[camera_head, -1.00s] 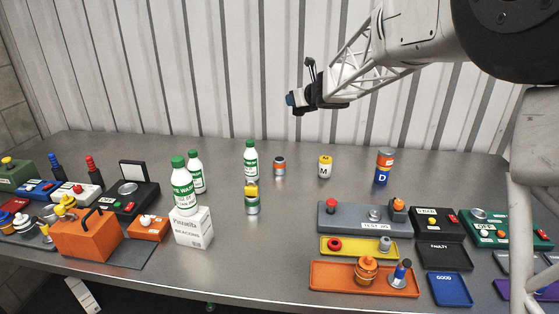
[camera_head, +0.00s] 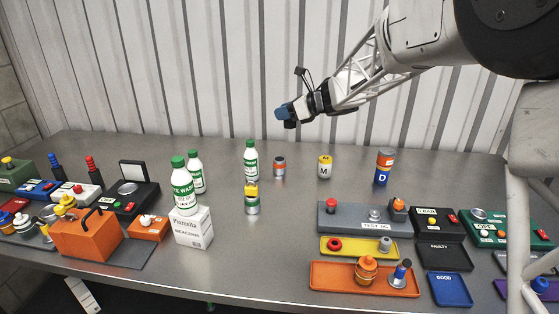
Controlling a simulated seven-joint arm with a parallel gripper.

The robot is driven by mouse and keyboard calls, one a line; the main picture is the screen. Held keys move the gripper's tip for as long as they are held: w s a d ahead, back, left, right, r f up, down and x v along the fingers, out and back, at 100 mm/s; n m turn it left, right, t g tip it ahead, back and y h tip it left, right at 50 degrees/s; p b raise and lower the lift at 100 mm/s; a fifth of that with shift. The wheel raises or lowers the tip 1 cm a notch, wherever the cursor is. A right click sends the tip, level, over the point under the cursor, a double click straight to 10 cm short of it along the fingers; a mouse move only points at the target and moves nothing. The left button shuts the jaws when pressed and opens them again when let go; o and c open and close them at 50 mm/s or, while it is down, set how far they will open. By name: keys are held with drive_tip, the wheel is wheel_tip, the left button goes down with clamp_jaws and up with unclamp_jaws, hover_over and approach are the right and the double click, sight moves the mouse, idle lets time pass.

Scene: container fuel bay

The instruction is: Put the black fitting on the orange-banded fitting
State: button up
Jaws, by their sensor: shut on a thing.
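My gripper (camera_head: 290,114) is high above the back of the table, near the corrugated wall. It is shut on a small dark blue-looking piece (camera_head: 281,113); I cannot tell whether this is the black fitting. A short grey cylinder with an orange band (camera_head: 279,167) stands upright on the table below, apart from the gripper. An orange-and-grey banded piece (camera_head: 386,158) also sits on a blue "D" cylinder (camera_head: 381,178) further right. I cannot tell for certain which is the orange-banded fitting.
A yellow "M" cylinder (camera_head: 325,167), a yellow-banded stack (camera_head: 252,199) and green-capped bottles (camera_head: 251,162) stand nearby. A grey test jig (camera_head: 345,218), a yellow tray (camera_head: 360,245) and an orange tray (camera_head: 335,277) are at front right.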

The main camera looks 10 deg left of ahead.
wheel_tip(320, 180, down, 15)
drive_tip(key=shift+f, duration=0.15)
drive_tip(key=shift+w, duration=0.1)
idle(0.3)
hover_over(276, 158)
drive_tip(key=shift+a+f, duration=0.1)
drive_tip(key=shift+f, duration=0.65)
drive_tip(key=shift+f, duration=0.1)
idle(0.3)
drive_tip(key=shift+f, duration=1.65)
drive_tip(key=shift+f, duration=0.15)
drive_tip(key=o, duration=1)
drive_tip(key=shift+c, duration=0.2)
